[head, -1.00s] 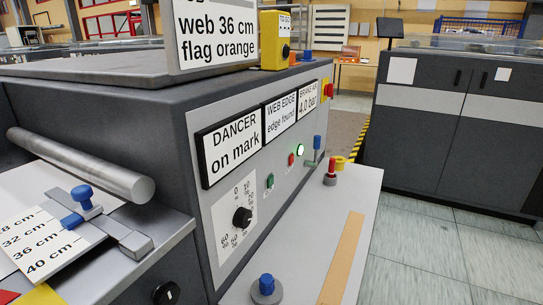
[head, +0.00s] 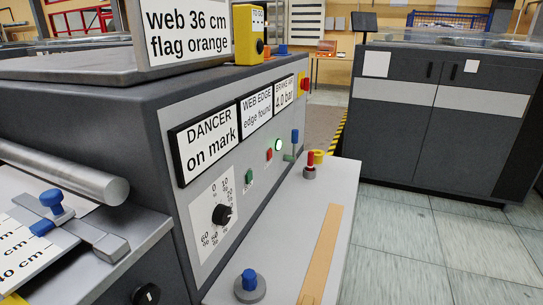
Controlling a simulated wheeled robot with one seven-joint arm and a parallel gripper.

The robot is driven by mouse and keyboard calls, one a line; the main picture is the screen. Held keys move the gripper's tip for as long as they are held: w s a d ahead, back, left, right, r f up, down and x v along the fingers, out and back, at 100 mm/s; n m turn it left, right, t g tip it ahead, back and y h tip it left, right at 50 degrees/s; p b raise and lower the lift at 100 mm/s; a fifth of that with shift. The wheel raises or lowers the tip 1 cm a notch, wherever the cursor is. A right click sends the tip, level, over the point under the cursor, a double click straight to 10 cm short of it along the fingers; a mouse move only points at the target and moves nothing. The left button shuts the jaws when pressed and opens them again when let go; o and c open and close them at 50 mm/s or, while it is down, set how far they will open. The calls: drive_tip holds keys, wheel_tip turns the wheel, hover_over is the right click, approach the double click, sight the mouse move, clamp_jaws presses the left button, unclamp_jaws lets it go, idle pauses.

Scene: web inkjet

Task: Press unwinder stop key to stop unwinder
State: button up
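The unwinder's grey machine body has a slanted light panel on its side. On the panel are a green key (head: 249,176), a red key (head: 269,154) and a lit green lamp (head: 278,145). I cannot read labels by these keys, so I cannot tell for sure which is the stop key. A black dial (head: 222,214) sits lower left of them. Signs above read "DANCER on mark" (head: 209,142), "WEB EDGE edge found" (head: 256,111) and "BRAKE AIR 4.0 bar" (head: 284,92). My gripper is not in view.
A light shelf (head: 285,240) below the panel carries a blue knob (head: 249,282), a tan strip (head: 328,250) and a red-topped post (head: 310,166). A blue-topped lever (head: 294,143) stands by the panel. Clear tiled floor (head: 420,235) lies right, before a dark cabinet (head: 440,120).

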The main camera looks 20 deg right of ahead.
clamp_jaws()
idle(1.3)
